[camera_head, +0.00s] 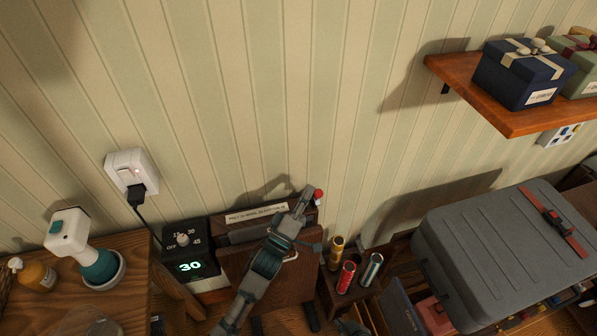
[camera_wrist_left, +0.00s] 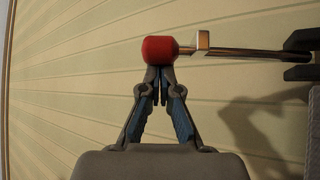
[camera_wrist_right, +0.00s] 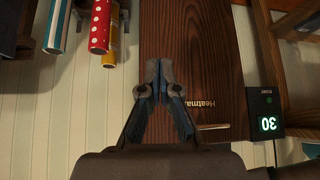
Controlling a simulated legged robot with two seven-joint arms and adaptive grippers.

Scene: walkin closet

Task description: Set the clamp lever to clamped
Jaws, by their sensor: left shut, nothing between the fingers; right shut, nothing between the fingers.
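The clamp lever is a metal rod (camera_wrist_left: 240,51) with a red knob (camera_wrist_left: 158,49) on its end. The knob also shows at the top right of the wooden press (camera_head: 240,232) in the head view (camera_head: 319,195). My left gripper (camera_head: 308,192) is shut and empty. Its fingertips (camera_wrist_left: 160,72) are right at the knob's edge in the left wrist view; I cannot tell whether they touch it. My right gripper (camera_wrist_right: 158,68) is shut and empty in front of the dark wooden panel (camera_wrist_right: 190,30). In the head view my left arm partly hides the press.
A black timer box (camera_head: 188,250) reading 30 stands left of the press, beside a wooden table (camera_head: 130,300) with a white-and-teal steamer (camera_head: 80,240). Several wrapped rolls (camera_head: 346,275) stand to the right, then a grey suitcase (camera_head: 490,250). A shelf (camera_head: 500,115) holds gift boxes above.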

